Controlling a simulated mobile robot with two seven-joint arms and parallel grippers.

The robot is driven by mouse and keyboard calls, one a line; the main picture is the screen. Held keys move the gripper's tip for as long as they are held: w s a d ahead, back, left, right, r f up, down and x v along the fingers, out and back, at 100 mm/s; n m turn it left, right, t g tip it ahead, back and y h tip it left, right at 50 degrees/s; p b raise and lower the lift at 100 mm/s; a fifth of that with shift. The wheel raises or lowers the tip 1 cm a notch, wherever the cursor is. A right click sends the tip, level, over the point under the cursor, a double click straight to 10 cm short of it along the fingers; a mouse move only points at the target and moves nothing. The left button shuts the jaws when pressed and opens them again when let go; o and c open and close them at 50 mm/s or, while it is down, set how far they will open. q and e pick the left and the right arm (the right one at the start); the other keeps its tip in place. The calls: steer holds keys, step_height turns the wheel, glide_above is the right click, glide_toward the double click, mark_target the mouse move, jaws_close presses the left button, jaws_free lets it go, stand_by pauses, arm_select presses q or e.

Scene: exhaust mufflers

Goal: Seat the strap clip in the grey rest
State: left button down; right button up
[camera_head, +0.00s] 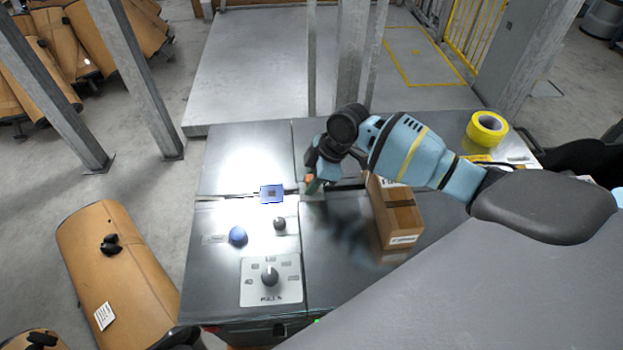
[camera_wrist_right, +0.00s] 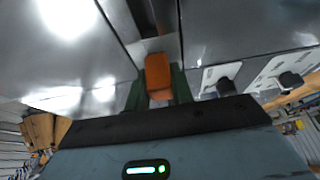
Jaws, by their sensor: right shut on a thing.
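The strap clip appears to be the small orange piece (camera_head: 309,178) by my right gripper (camera_head: 312,182). In the right wrist view the orange piece (camera_wrist_right: 158,76) sits between the two dark green fingers of the right gripper (camera_wrist_right: 158,88), which is shut on it. A light grey block (camera_head: 315,197), likely the grey rest, shows just below the gripper. In the wrist view the grey surface (camera_wrist_right: 153,47) lies right beyond the orange piece. I cannot tell whether the two touch. My left gripper is not in view.
A blue square plate (camera_head: 271,194), a blue knob (camera_head: 237,236), a black knob (camera_head: 279,224) and a dial panel (camera_head: 258,293) lie left of the gripper on the metal table (camera_head: 230,150). A cardboard box (camera_head: 400,222) stands to the right. A yellow tape roll (camera_head: 487,130) lies farther right.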

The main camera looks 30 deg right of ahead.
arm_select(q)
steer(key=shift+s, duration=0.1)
arm_select(e)
steer(key=shift+f, duration=0.1)
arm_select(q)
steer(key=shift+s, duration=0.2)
arm_select(e)
steer(key=o, duration=1)
arm_select(q)
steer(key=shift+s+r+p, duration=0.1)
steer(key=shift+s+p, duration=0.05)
steer(key=shift+p, duration=0.2)
arm_select(e)
steer(key=v, duration=0.8)
steer(key=shift+a, duration=0.1)
